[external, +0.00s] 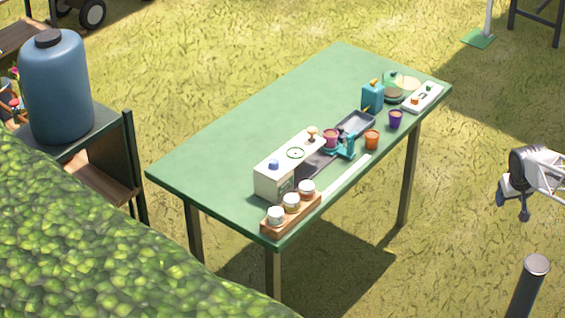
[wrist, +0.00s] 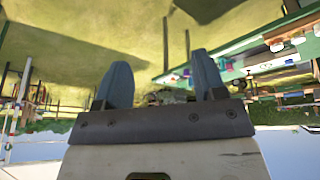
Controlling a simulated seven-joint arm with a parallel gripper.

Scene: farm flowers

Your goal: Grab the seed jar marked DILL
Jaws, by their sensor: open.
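Three small white-lidded jars, a left one (external: 276,216), a middle one (external: 291,202) and a right one (external: 307,188), stand in a wooden rack (external: 270,231) at the table's near corner. Their labels are too small to read, so I cannot tell which is marked DILL. The jars also show at the upper right of the wrist view, one of them here (wrist: 277,46). My gripper (external: 512,206) is in the air right of the table, well apart from the jars. Its two fingers are spread and empty in the wrist view (wrist: 161,70).
The green table (external: 240,130) has a wide clear area on its far left. A white box-shaped machine (external: 272,182) stands right behind the rack. Small pots, including an orange one (external: 372,139) and a purple one (external: 395,119), and a blue carton (external: 373,96) stand farther right.

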